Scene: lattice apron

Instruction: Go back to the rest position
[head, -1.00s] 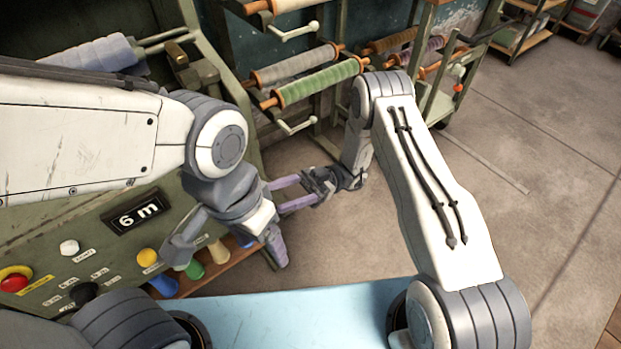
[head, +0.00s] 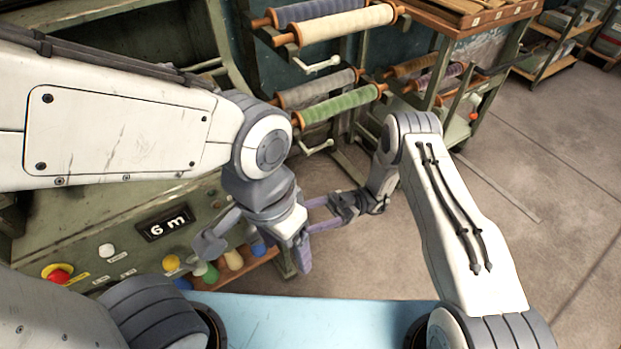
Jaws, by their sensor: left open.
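My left gripper (head: 257,250) hangs below my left forearm in the middle of the head view. Its grey finger and purple finger are wide apart, with nothing between them. My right gripper (head: 320,214) points left, just right of the left one in the picture. Its two purple fingers are apart, with a gap between them. Their tips are partly hidden behind the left gripper, and I cannot tell whether the two hands touch. No object is seen held.
A green machine with a "6 m" display (head: 166,223) and a red button (head: 58,272) stands at left. A rack of rollers, one green (head: 340,105), is behind. A light blue surface (head: 320,312) lies in front. The floor (head: 540,190) at right is open.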

